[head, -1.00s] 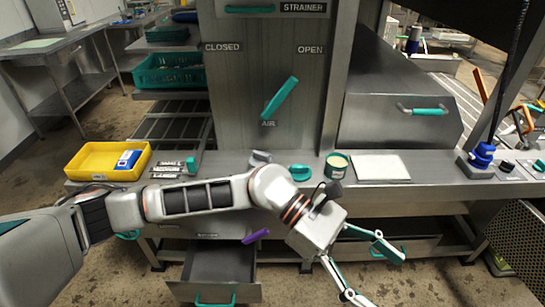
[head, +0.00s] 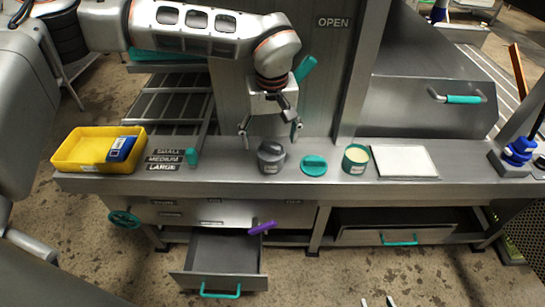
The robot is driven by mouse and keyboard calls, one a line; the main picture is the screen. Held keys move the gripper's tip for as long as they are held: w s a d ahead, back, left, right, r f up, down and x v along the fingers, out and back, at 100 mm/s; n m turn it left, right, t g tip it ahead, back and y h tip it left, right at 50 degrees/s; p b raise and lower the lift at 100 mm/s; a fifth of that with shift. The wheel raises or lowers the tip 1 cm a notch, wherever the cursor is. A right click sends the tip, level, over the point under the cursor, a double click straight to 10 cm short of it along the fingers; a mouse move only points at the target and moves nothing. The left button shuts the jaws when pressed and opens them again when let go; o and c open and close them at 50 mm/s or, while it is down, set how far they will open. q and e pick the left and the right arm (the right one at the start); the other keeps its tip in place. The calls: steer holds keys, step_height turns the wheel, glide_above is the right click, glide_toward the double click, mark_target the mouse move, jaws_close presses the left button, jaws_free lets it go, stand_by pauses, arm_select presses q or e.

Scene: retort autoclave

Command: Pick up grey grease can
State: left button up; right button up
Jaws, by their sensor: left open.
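The grey grease can (head: 270,158) stands upright on the steel counter, left of a teal lid-like piece (head: 314,166). Its lower front shows clearly. My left gripper (head: 271,132) comes down from above with its fingers spread apart, and their tips are close above the can, one to each side. The gripper is open and holds nothing. Whether either finger touches the can cannot be told. Two pale tips at the bottom edge look like my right gripper (head: 378,302); the rest of it is cut off.
A teal can with pale contents (head: 356,159) and a white board (head: 404,161) lie to the right. A yellow tray (head: 70,154) holding a blue box is at the left. A drawer (head: 220,252) below stands open with a purple handle-like piece (head: 262,228) at its corner.

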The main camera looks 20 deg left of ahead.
mark_target(271, 151)
arm_select(q)
steer(key=f, duration=0.6)
steer(key=shift+w+f, duration=0.15)
steer(key=shift+w, duration=0.1)
steer(key=c, duration=1.4)
